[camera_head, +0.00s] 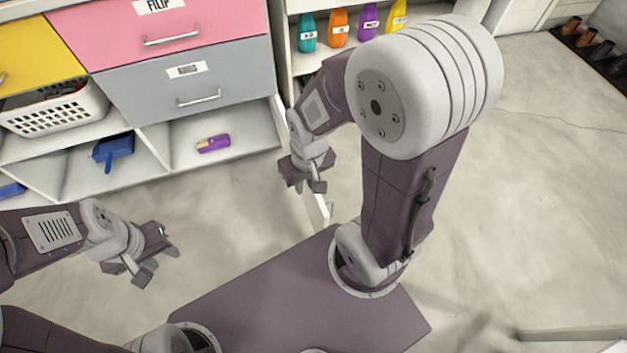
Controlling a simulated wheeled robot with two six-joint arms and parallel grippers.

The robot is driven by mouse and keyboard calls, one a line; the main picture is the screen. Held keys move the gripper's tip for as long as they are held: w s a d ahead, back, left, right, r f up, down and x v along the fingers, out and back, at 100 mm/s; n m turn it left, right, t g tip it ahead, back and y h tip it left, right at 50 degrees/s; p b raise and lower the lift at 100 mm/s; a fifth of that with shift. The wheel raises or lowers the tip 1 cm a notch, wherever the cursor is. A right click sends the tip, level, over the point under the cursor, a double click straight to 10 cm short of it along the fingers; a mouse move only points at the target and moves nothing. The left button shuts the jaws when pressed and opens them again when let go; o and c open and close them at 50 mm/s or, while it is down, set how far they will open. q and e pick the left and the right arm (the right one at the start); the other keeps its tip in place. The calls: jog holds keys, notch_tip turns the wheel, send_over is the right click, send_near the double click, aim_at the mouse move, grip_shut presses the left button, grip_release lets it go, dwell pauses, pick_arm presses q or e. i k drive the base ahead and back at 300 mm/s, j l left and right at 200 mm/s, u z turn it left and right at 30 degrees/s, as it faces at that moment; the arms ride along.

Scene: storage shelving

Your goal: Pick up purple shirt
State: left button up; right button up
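I see no purple shirt in the head view. My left gripper (157,263) is over the floor at the left, its fingers apart and nothing between them. My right gripper (309,184) points down over the floor in front of the shelving. Its small fingertips look apart, with nothing seen between them.
Shelving holds a yellow drawer (38,52), a pink drawer (165,30), a grey drawer (187,82) and a white basket (52,112). Below are a blue dustpan (113,149) and a lying purple bottle (214,143). Several upright bottles and shoes (587,38) are further right.

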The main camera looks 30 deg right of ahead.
aim_at(221, 141)
jog(key=k+l, duration=0.1)
jog(key=l, duration=0.6)
jog(key=l+u, duration=0.1)
jog(key=l, duration=0.65)
jog(key=k, duration=0.05)
